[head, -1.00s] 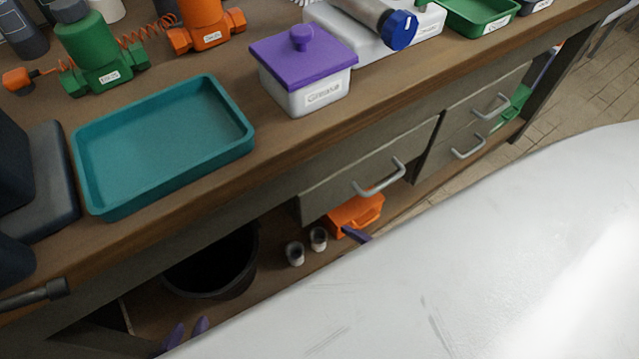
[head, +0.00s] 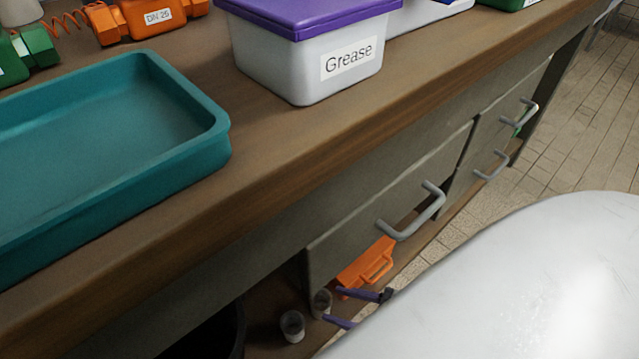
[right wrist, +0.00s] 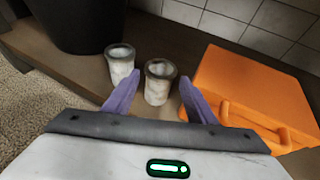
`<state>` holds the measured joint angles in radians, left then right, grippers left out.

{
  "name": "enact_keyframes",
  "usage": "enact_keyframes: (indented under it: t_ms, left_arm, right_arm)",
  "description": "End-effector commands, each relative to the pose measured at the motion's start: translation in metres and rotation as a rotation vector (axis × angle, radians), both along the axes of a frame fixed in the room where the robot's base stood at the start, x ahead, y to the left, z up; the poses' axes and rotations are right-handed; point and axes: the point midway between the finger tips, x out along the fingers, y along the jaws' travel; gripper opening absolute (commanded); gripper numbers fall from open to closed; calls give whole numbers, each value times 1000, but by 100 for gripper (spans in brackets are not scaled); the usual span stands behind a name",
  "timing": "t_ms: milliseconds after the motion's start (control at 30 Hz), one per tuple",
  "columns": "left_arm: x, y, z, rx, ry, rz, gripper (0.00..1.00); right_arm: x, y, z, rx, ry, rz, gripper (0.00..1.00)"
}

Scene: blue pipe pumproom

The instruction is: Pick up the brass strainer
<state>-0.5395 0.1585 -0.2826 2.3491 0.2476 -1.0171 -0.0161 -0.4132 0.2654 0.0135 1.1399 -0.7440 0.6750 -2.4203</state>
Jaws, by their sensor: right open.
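Two small pale cups with dark rims stand upright side by side on the lower shelf. The right-hand cup (right wrist: 159,83) has a brownish rim and may be the brass strainer, but its pale, mottled side makes this unsure. In the head view, this cup (head: 321,303) is at my right gripper's fingertips. My right gripper (head: 332,304) is open. In the right wrist view, its purple fingers (right wrist: 158,78) point at that cup, one on either side in the picture; contact is unclear. The other cup (right wrist: 122,67) is left of the left finger. My left gripper is not in view.
An orange case (right wrist: 250,95) lies close to the right finger. A black bucket (right wrist: 80,22) stands behind the cups to the left. The bench with drawers (head: 390,195) overhangs the shelf. A teal tray (head: 110,150) and grease box (head: 310,65) rest on top.

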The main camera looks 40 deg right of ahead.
Motion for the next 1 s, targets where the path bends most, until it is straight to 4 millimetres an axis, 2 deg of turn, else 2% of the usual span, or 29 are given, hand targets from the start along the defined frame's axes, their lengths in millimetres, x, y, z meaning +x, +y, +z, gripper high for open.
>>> enact_keyframes:
  t_ms: [167,433,767,967,1000]
  left_arm:
    - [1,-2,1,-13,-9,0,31]
    - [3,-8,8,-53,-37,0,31]
    - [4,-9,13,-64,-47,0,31]
    - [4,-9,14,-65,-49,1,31]
    - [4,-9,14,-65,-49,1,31]
  right_arm:
    - [12,6,-6,1,1,-2,51]
    - [44,22,-22,3,0,-2,51]
    - [51,26,-23,2,2,-2,51]
    - [50,26,-23,2,2,-2,19]
    - [50,26,-23,2,2,-2,16]
